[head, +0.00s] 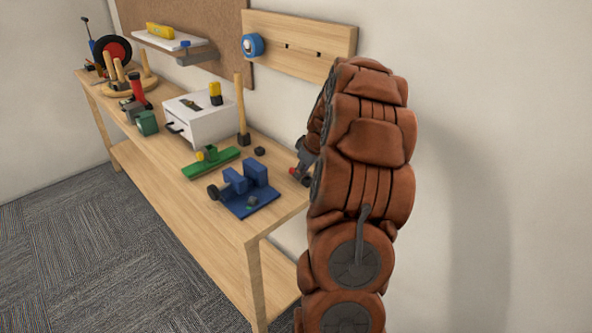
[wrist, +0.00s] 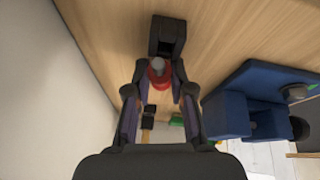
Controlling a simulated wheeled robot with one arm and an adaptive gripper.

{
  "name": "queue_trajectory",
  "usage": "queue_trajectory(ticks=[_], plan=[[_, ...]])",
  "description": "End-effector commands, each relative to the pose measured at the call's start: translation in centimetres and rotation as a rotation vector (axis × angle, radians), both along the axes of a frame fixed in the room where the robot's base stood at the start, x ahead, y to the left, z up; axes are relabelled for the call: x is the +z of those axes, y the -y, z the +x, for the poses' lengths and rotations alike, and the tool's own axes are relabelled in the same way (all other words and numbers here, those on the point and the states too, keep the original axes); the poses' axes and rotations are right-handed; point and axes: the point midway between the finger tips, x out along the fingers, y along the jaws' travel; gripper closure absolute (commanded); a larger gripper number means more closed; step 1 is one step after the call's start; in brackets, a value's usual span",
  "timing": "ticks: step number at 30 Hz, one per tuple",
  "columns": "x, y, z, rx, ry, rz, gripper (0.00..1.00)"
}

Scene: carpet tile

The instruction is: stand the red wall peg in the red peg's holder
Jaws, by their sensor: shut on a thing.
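The red wall peg (wrist: 158,77), with a grey rounded end, is between the fingertips of my gripper (wrist: 159,72) in the wrist view. The gripper is shut on it. A black block with an opening (wrist: 167,36) stands on the wooden bench just beyond the fingertips, close to the peg's grey end. It looks like a holder, but I cannot tell whether the peg touches it or is inside it. In the head view my gripper (head: 303,160) is low over the bench's near right end, partly hidden by my arm; a bit of red shows there.
A blue fixture (head: 246,190) stands on the wooden bench (head: 180,180) left of my gripper; it also shows in the wrist view (wrist: 228,112). A green tool (head: 210,162), an upright wooden handle (head: 240,105) and a white drawer box (head: 203,118) are farther back. The wall is close behind.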

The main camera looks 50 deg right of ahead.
Motion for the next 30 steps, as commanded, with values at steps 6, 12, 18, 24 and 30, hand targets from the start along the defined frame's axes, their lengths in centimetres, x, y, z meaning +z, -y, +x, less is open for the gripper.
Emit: queue_trajectory(ticks=[6, 12, 18, 24, 30], plan=[[-0.25, 0.01, 0.01, 0.001, 0.0, 0.0, 1.0], [-0.21, 0.02, 0.01, 0.001, 0.0, -0.001, 0.59], [-0.21, 0.01, 0.02, 0.001, 0.0, -0.001, 0.53], [-0.2, 0.02, 0.02, 0.001, 0.0, -0.001, 0.53], [-0.38, 0.02, 0.01, 0.0, -0.001, 0.0, 0.53]])
